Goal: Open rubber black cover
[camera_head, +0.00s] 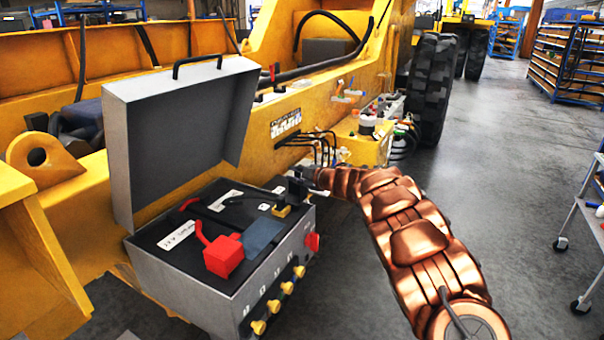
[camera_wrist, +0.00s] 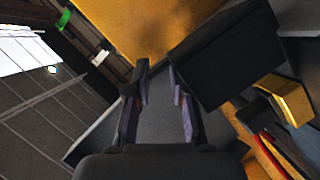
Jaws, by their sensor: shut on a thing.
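An open grey metal box (camera_head: 218,304) stands at left with its lid raised, a black panel inside. The rubber black cover (camera_head: 296,189) shows as a small dark upright piece at the panel's right back corner, by a yellow block (camera_head: 281,211). My gripper (camera_head: 303,174) reaches it from the right and is small and partly merged with it there. In the wrist view my gripper (camera_wrist: 158,78) has its fingers closed around a dark grey piece, its edges hard to make out. A black block and the yellow block (camera_wrist: 291,99) lie to the right of the fingers.
A red block (camera_head: 223,257) and a blue-grey flap (camera_head: 263,236) are on the panel. A red knob (camera_head: 312,242) and several yellow connectors (camera_head: 273,306) stick out of the box. The yellow machine frame (camera_head: 290,160) is close behind. A cart stands far right; the floor between is clear.

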